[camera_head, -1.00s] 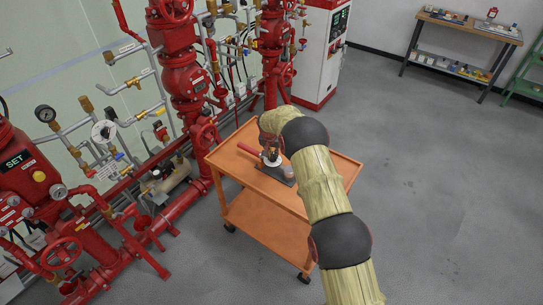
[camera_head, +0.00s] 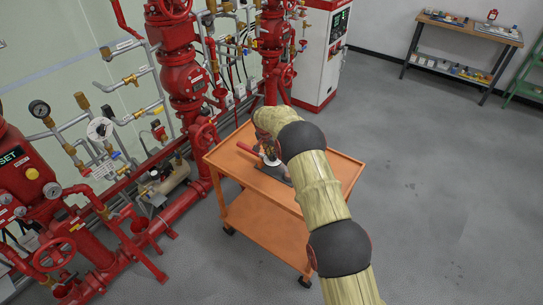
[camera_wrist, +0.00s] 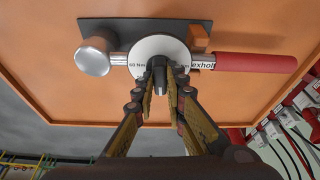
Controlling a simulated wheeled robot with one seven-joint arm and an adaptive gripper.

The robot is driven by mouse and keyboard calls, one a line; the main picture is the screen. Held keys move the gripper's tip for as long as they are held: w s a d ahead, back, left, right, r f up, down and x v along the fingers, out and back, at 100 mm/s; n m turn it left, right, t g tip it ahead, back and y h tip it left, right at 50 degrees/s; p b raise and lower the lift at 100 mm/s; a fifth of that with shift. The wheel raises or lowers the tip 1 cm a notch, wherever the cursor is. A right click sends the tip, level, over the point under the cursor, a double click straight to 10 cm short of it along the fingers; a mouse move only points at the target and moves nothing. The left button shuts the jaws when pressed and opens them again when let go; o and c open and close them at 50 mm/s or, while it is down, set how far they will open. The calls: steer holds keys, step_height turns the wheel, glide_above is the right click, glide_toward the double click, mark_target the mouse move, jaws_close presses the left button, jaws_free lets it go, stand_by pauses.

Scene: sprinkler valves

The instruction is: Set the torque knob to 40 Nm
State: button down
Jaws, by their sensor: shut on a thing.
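The torque knob (camera_wrist: 160,85) is a small dark grip at the centre of a white round dial (camera_wrist: 147,46) in the wrist view. The two fingertips of my gripper (camera_wrist: 168,74) are on either side of it and shut on it. A label that seems to read "60 Nm" shows at the dial's left; the rest of the scale is hidden behind the fingers, so the setting cannot be read. The dial is on a tool with a red handle (camera_wrist: 255,63) at right and a round silver end (camera_wrist: 93,57) at left. In the head view my arm partly covers the tool.
The tool is on a dark plate (camera_wrist: 110,28) on the orange cart (camera_head: 225,161). Red valves and pipes (camera_head: 185,85) stand close behind the cart at left. A white cabinet (camera_head: 314,50) stands behind it. The floor at right is clear up to the workbench (camera_head: 470,30).

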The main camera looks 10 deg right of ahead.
mark_target(270, 157)
steer(key=shift+f+m+b, duration=0.1)
steer(key=shift+m+b, duration=0.2)
steer(key=shift+b, duration=0.15)
steer(key=shift+m+b, duration=0.45)
steer(key=shift+m, duration=0.05)
steer(key=c, duration=1.7)
jaws_free()
steer(key=shift+c, duration=0.2)
steer(key=shift+r, duration=0.2)
steer(key=shift+p+v, duration=0.8)
steer(key=shift+v, duration=2.1)
